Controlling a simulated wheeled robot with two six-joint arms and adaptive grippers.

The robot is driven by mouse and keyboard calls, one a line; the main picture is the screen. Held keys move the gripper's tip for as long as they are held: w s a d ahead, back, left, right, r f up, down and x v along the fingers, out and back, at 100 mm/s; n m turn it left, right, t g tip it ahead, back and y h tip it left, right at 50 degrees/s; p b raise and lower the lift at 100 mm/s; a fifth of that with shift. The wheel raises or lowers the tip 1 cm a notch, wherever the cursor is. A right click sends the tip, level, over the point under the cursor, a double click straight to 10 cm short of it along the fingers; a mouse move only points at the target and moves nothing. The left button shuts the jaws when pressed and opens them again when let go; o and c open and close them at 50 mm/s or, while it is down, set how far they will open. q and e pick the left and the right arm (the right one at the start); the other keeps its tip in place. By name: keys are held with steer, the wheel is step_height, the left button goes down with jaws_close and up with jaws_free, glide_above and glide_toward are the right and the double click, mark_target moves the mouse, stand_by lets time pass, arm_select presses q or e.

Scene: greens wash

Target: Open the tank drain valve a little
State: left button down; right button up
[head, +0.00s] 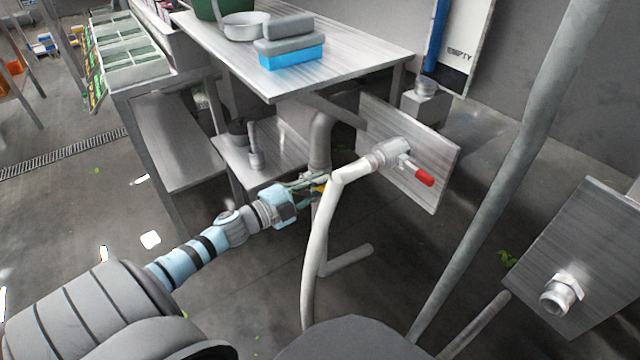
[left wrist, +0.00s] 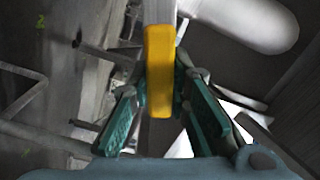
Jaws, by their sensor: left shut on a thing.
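A yellow lever handle (head: 320,188) shows in small part beside a grey pipe in the head view, behind the white hose (head: 320,235). In the left wrist view the yellow handle (left wrist: 160,70) sits on a grey lever, between the teal finger pads. My left gripper (head: 318,182) is shut on this handle. The valve body behind it is mostly hidden by the hose and the fingers. A second valve with a red handle (head: 425,178) is on a metal plate (head: 445,160) to the right, clear of the gripper. My right gripper is not in view.
The hose runs from the red-handled valve down past my left gripper, close to its fingers. A steel table (head: 350,55) stands above, with a blue box (head: 292,58) on it. Another plate with a fitting (head: 562,294) is at lower right.

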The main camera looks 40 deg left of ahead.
arm_select(q)
steer(key=c, duration=1.5)
jaws_free()
steer(key=shift+s, duration=0.15)
steer(key=v, duration=1.1)
steer(key=shift+s+a, duration=0.1)
steer(key=shift+s, duration=0.3)
